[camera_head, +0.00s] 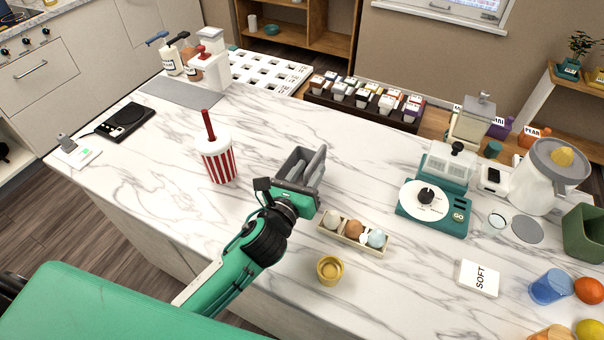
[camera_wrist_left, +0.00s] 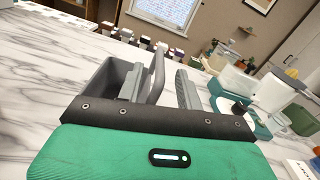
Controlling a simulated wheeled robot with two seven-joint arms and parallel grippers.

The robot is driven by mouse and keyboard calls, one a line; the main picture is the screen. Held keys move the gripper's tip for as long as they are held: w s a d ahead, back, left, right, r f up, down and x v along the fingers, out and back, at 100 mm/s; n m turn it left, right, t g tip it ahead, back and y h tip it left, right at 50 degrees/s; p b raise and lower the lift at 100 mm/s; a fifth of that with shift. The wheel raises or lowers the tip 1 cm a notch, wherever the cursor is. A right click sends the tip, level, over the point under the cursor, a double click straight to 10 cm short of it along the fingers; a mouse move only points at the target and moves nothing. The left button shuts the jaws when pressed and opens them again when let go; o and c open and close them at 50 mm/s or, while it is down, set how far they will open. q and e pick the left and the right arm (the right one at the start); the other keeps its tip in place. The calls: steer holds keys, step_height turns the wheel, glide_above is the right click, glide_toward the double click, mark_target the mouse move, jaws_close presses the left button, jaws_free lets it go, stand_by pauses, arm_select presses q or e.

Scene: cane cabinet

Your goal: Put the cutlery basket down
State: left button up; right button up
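The grey cutlery basket (camera_head: 292,160) is at the middle of the marble counter, upright, just beyond my left gripper (camera_head: 306,176). The gripper hides its near side and base, so contact with the counter is hard to see. In the left wrist view the basket (camera_wrist_left: 103,82) is at left, with its dark inside showing. My left gripper's fingers (camera_wrist_left: 160,90) stand apart, one at the basket's right side and one farther right. A curved grey bar, apparently the basket's handle, rises between them, with a gap to the right finger. My right gripper is out of view.
A striped cup (camera_head: 218,163) with a straw stands left of the basket. An egg tray (camera_head: 350,241) and a yellow cup (camera_head: 329,270) are close in front. The marble between the basket and the scale is clear.

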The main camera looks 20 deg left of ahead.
mark_target(324, 145)
arm_select(q)
steer(key=w, duration=0.3)
steer(key=w+p, duration=0.1)
steer(key=shift+w+d+r, duration=0.15)
steer(key=shift+d, duration=0.2)
jaws_close()
steer(key=shift+r, duration=0.15)
